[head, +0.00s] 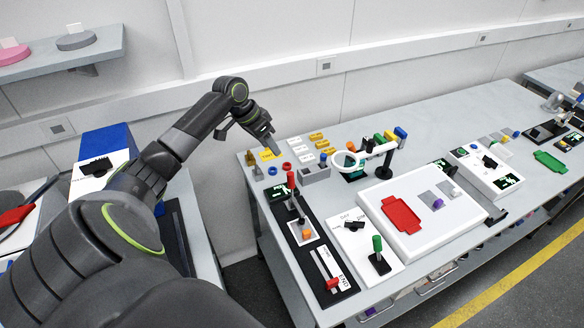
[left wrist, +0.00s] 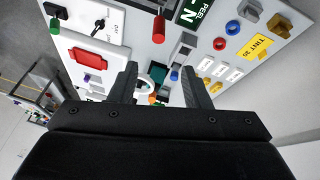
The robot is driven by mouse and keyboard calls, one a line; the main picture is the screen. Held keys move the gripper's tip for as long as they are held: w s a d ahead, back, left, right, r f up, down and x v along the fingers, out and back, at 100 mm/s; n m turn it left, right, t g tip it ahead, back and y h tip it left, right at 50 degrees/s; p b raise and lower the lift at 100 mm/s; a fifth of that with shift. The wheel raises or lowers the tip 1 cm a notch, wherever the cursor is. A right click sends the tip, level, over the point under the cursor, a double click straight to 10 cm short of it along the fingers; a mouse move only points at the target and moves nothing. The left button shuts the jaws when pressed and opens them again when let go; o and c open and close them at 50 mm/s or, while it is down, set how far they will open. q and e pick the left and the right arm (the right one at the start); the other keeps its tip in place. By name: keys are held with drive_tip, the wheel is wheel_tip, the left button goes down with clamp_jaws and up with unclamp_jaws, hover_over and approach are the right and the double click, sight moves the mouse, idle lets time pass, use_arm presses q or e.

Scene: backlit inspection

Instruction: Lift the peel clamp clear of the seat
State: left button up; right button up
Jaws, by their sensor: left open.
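What looks like the peel clamp is a red-handled lever (head: 291,180) on a black plate (head: 313,270) at the table's near left. A small green display stands beside it; in the left wrist view the sign (left wrist: 193,12) reads PEEL. The red handle (left wrist: 158,28) shows near the top of that view. An orange block (head: 306,234) lies at the lever's lower end; I cannot make out the seat or whether the clamp touches it. My left gripper (head: 272,148) is open and empty, above the table's back left corner, apart from the lever. My right gripper is out of view.
A grey holder (head: 315,174), red and blue rings and yellow and white tags lie near the left gripper. A white panel with a red tray (head: 401,214) and a green-handled lever (head: 377,245) lie farther right.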

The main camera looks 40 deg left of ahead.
use_arm(q)
wheel_tip(320, 180, down, 2)
drive_tip(key=d, duration=0.1)
drive_tip(key=b, duration=0.7)
hover_over(289, 174)
drive_tip(key=s+a, duration=0.2)
drive_tip(key=f, duration=0.6)
drive_tip(key=shift+w+d+f, duration=0.1)
drive_tip(key=shift+d, duration=0.15)
drive_tip(key=b+x, duration=0.6)
drive_tip(key=shift+b+x, duration=0.95)
drive_tip(key=shift+b, duration=0.3)
drive_tip(key=shift+w+d, duration=0.1)
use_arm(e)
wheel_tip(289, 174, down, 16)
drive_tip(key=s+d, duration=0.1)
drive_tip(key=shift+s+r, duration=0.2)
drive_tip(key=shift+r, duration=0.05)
use_arm(q)
drive_tip(key=shift+c, duration=0.4)
clamp_jaws()
